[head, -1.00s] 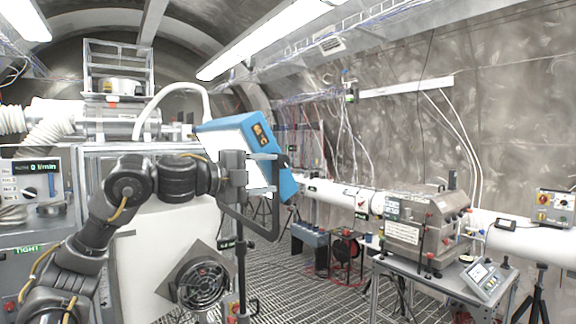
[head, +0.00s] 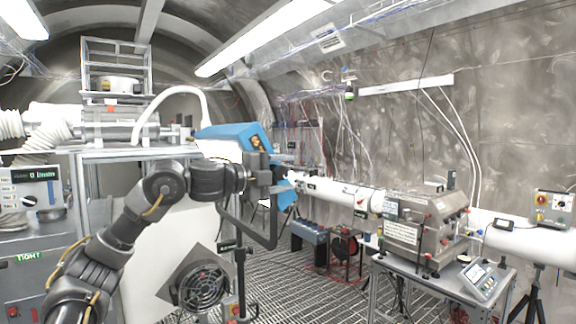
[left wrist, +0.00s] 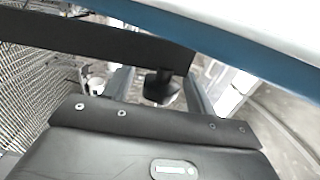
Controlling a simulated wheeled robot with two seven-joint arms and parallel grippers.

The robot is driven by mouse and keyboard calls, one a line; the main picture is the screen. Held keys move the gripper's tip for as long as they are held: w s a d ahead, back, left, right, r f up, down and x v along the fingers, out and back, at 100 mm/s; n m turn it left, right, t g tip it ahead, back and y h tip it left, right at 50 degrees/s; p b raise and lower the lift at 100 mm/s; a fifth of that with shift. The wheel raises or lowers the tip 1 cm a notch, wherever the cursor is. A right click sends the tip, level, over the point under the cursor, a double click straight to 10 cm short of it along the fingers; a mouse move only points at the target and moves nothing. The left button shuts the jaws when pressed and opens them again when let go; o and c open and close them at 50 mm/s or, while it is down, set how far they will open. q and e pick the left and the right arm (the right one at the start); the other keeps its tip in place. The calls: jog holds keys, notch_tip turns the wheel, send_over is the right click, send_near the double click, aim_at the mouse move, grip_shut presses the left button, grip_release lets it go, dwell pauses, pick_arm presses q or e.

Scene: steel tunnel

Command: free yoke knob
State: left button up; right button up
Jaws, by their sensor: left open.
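A blue-and-white boxed device (head: 262,130) hangs in a dark yoke (head: 246,232) in the middle of the head view, tilted, partly hidden behind my left gripper (head: 279,174). In the left wrist view, the dark yoke bar (left wrist: 100,42) crosses the upper left, and the blue edge of the device (left wrist: 230,42) runs above it. A black knob (left wrist: 160,88) stands out below the bar's end. My left gripper (left wrist: 157,90) is open, with a finger on each side of the knob. Whether either finger touches it cannot be told. My right gripper is not in view.
A steel box on a table (head: 420,228) stands at the right beside a white beam pipe (head: 335,192). A dark fan (head: 203,284) is below my left arm. A grey control panel (head: 35,195) is at the far left. The grated floor between is open.

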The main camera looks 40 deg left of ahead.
pick_arm(q)
jog(key=shift+w+d, duration=0.1)
jog(key=shift+w, duration=0.55)
